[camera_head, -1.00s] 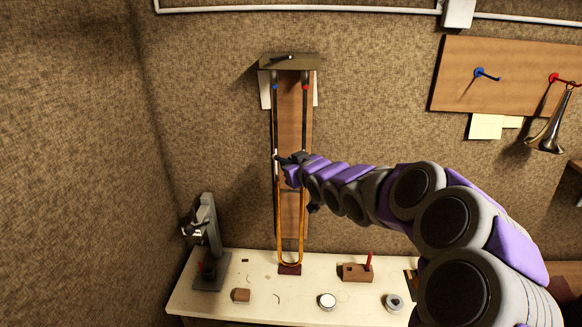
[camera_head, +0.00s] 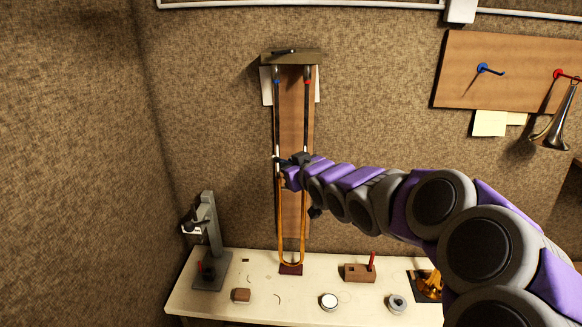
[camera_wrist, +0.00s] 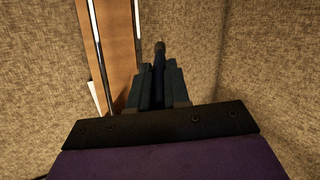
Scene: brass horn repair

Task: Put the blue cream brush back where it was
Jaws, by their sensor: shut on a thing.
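My gripper (camera_head: 286,162) is shut on a thin dark stick with a rounded tip, which I take to be the blue cream brush (camera_wrist: 160,54). In the wrist view the brush points away from me between the dark jaws (camera_wrist: 157,88); its blue colour barely shows. In the head view the brush tip is beside the left tube of the hanging horn slide (camera_head: 291,264); I cannot tell whether they touch. A small brown wooden block (camera_head: 352,274) with a red-handled tool (camera_head: 372,259) stands on the bench. Any free hole in it is too small to make out.
The pale bench (camera_head: 320,285) holds a grey stand (camera_head: 212,235), a brown block (camera_head: 242,295), a round white-topped tin (camera_head: 328,301), a grey ring-shaped item (camera_head: 397,302) and a dark mat with brass (camera_head: 430,285).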

